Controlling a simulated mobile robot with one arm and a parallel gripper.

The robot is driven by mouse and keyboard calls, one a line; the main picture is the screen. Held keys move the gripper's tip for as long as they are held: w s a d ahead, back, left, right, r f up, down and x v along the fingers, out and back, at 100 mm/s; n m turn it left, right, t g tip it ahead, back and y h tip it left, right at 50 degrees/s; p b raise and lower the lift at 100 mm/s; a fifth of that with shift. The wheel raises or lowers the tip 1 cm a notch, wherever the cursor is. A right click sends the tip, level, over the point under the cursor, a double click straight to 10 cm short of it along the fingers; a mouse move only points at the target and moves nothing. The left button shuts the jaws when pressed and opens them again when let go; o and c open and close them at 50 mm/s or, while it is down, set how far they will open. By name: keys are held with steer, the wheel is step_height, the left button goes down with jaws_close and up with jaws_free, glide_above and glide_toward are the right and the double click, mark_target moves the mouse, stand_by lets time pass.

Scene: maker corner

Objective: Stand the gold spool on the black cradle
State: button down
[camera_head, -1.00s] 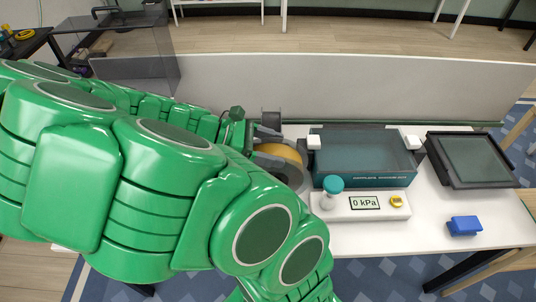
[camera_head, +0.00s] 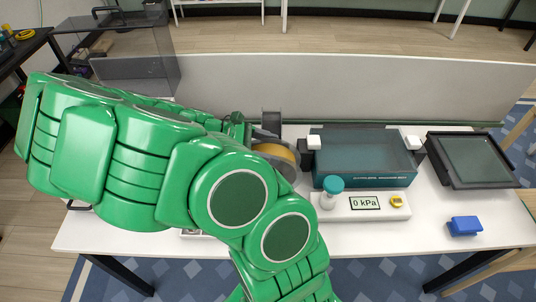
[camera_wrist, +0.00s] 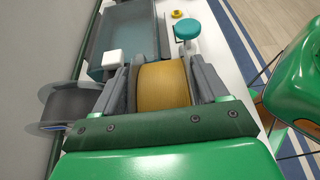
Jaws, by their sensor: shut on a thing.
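The gold spool (camera_wrist: 162,84) sits between the two grey fingers of my gripper (camera_wrist: 165,72) in the wrist view. The gripper is shut on it, one finger on each side. In the head view the gold spool (camera_head: 275,152) shows just beyond my green arm, left of the teal-fronted box, and is partly hidden by the arm. I cannot clearly make out the black cradle. A dark upright piece (camera_head: 271,122) stands behind the gold spool, but I cannot tell whether it belongs to the cradle.
A grey spool (camera_wrist: 70,105) lies left of my gripper in the wrist view. The teal-fronted box (camera_head: 365,158) and a white gauge unit (camera_head: 375,205) stand close right of the gold spool. A black tray (camera_head: 472,158) and blue block (camera_head: 464,226) are farther right. A grey partition (camera_head: 330,88) runs behind.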

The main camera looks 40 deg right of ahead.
steer(key=shift+w+d+f, duration=0.1)
steer(key=shift+w+f, duration=0.05)
steer(key=shift+f, duration=1.5)
jaws_free()
steer(key=shift+f, duration=0.15)
steer(key=v, duration=1.2)
